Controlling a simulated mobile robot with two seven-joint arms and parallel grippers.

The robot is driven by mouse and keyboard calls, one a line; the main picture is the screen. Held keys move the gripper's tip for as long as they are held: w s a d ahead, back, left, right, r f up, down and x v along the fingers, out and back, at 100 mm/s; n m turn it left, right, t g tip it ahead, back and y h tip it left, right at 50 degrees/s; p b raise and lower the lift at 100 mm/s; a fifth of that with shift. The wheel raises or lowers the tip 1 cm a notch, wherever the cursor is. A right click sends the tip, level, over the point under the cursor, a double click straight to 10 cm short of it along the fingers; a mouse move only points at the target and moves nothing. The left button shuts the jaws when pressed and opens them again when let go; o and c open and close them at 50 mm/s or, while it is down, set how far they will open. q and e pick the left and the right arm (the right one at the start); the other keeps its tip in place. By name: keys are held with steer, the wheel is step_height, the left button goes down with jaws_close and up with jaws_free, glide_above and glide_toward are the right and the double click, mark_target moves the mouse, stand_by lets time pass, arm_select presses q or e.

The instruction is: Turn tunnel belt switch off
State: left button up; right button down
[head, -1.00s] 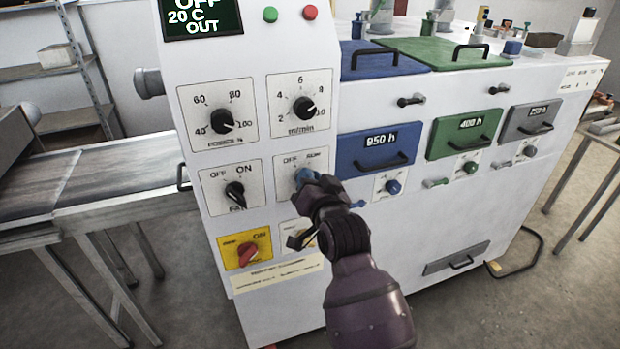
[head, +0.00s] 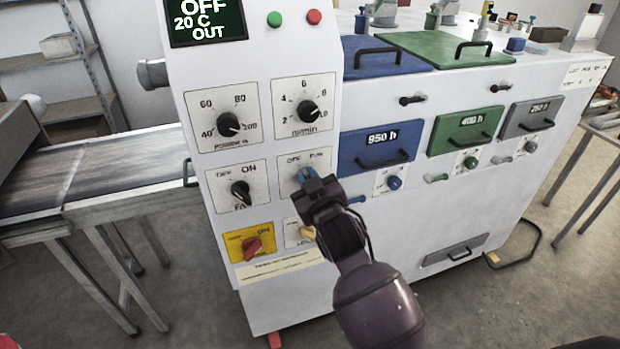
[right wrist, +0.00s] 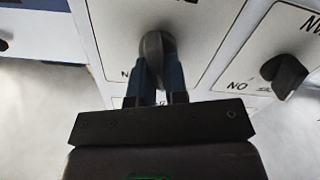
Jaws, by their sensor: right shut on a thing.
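The belt switch is a plate marked OFF and RUN (head: 286,182) on the white machine front, below the m/min dial. Its dark grey knob (right wrist: 153,48) shows in the right wrist view, between the two blue fingers of my right gripper (right wrist: 159,78). The gripper is shut on this knob, whose bar stands nearly upright in that view. In the head view my right gripper (head: 306,175) covers the knob and its pointer, so the setting cannot be read there. My left gripper is not in view.
Close by are the FAN switch (head: 240,194), the m/min dial (head: 309,111), the power dial (head: 228,124) and a red knob (head: 252,247) on a yellow plate. Drawers with handles (head: 381,147) are to the right. The display (head: 205,22) reads OFF, 20 C, OUT.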

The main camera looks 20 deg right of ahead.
steer(key=shift+a+n, duration=0.1)
steer(key=shift+n, duration=1)
steer(key=shift+f, duration=0.1)
steer(key=c, duration=1.1)
jaws_free()
steer(key=shift+c, duration=0.2)
steer(key=s+b, duration=0.1)
steer(key=s, duration=1)
steer(key=shift+d, duration=0.2)
steer(key=shift+w, duration=0.1)
